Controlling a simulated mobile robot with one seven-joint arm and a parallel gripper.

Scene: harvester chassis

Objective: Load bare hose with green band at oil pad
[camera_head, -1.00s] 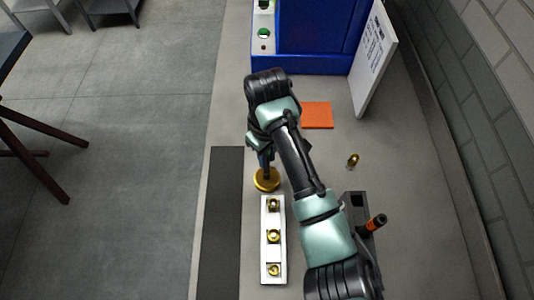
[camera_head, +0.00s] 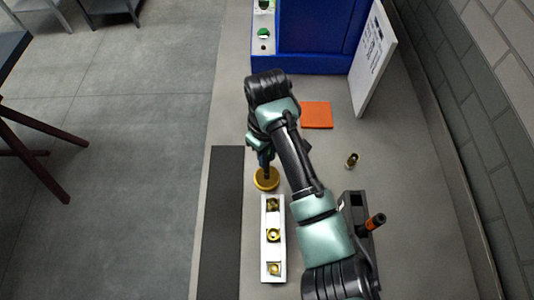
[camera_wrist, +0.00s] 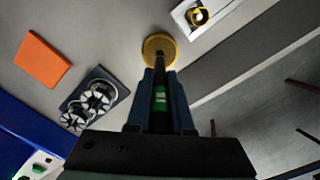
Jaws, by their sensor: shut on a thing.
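My gripper (camera_wrist: 160,88) points down with its blue fingers shut on a dark hose with a green band (camera_wrist: 161,97). The hose's far end is at a round gold pad (camera_wrist: 159,44); I cannot tell whether it touches or hovers just above. In the head view my gripper (camera_head: 266,160) is over the same gold pad (camera_head: 266,184), and my arm hides most of the hose. No fitting shows on the hose's visible end.
A white tray (camera_head: 273,250) with brass fittings lies just in front. A dark plate (camera_wrist: 117,86) with two silver round parts is beside my gripper. Around stand an orange square (camera_head: 317,115), a brass fitting (camera_head: 352,160), a dark holder with an orange-handled tool (camera_head: 375,222) and a blue machine (camera_head: 315,40).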

